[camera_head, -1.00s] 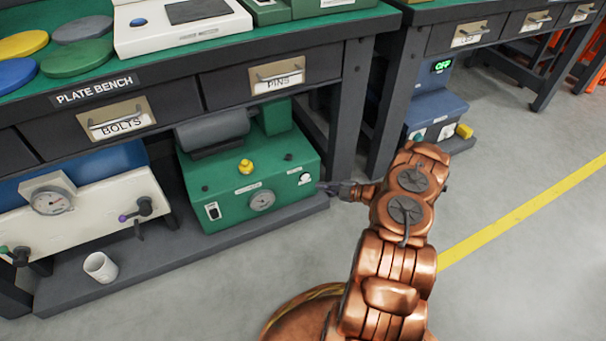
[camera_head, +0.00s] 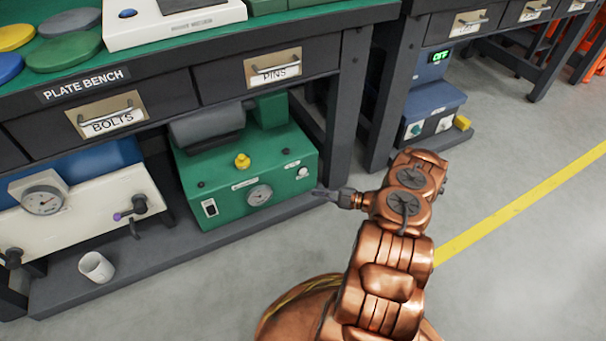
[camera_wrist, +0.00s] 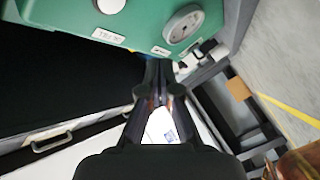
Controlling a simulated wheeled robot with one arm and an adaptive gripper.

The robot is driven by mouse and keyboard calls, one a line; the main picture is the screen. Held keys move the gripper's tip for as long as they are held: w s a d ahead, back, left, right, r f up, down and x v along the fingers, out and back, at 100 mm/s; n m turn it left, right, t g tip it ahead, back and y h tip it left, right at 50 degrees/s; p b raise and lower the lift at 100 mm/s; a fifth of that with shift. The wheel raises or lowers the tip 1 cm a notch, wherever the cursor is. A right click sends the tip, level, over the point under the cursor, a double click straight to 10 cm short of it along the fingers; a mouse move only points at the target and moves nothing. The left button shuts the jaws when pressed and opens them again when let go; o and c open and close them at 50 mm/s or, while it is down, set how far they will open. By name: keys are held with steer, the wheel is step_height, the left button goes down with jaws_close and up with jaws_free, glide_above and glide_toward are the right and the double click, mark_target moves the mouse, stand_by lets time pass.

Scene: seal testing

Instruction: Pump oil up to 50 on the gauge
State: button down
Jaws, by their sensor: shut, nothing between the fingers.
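The green pump unit (camera_head: 235,195) sits on the low shelf under the plate bench. Its front has a round dial gauge (camera_head: 259,195), a white button (camera_head: 303,172) at the right and a black-and-white switch (camera_head: 210,208) at the left. A yellow knob (camera_head: 242,161) is on top. The needle is too small to read. My gripper (camera_head: 318,193) is shut and empty, just off the unit's right front corner, below the button. In the wrist view my closed fingers (camera_wrist: 159,64) point toward the green unit, with the gauge (camera_wrist: 183,26) beyond them and a white round part at the top edge.
A blue unit (camera_head: 430,108) with a green display stands at the right. Bench legs flank the unit. The floor in front is clear.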

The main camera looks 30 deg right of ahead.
mark_target(303, 171)
steer(key=w+b, duration=0.3)
steer(key=w, duration=0.4)
steer(key=shift+w+d, duration=0.2)
steer(key=shift+d, duration=0.1)
steer(key=shift+w, duration=0.25)
stand_by(1.2)
steer(key=shift+w, duration=0.15)
steer(key=shift+w+d+p, duration=0.1)
steer(key=shift+w+p, duration=0.2)
steer(key=shift+w, duration=0.1)
stand_by(0.7)
steer(key=shift+s, duration=0.1)
steer(key=shift+s+r+p, duration=0.15)
steer(key=shift+s+p, duration=0.15)
steer(key=shift+p, duration=0.3)
steer(key=shift+s+p, duration=0.35)
steer(key=shift+s, duration=0.05)
